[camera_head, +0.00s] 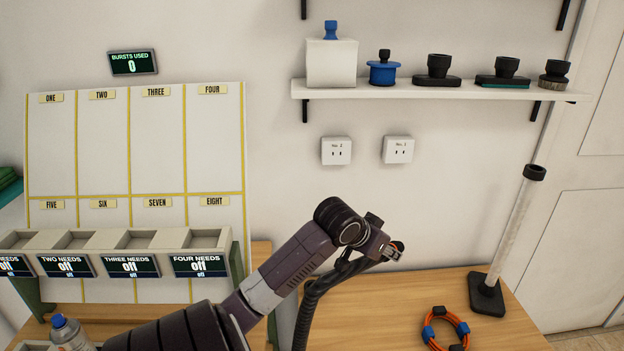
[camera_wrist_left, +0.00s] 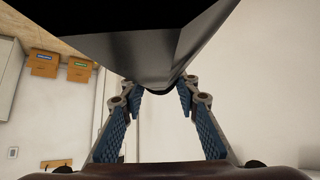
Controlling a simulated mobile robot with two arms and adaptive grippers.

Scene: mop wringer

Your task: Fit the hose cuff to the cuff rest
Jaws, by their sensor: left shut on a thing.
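My left gripper (camera_head: 391,250) reaches in from the left above the wooden table, in front of the wall. A black ribbed hose (camera_head: 318,285) runs up to it from below. In the left wrist view, the gripper (camera_wrist_left: 160,90) is shut on a dark faceted piece (camera_wrist_left: 140,55), apparently the hose cuff. This piece fills the top of that view and hides part of the fingertips. A pale upright tube with a black cup top (camera_head: 535,172) and black base (camera_head: 487,295) stands on the table to the right, apart from the gripper. I cannot tell which thing is the cuff rest.
A wall shelf (camera_head: 450,92) holds a white box and several dark or blue fittings. Two outlets (camera_head: 336,151) are below it. An orange cable coil (camera_head: 446,328) lies on the table (camera_head: 400,320). A panel with bins (camera_head: 130,240) and a bottle (camera_head: 68,331) are at left.

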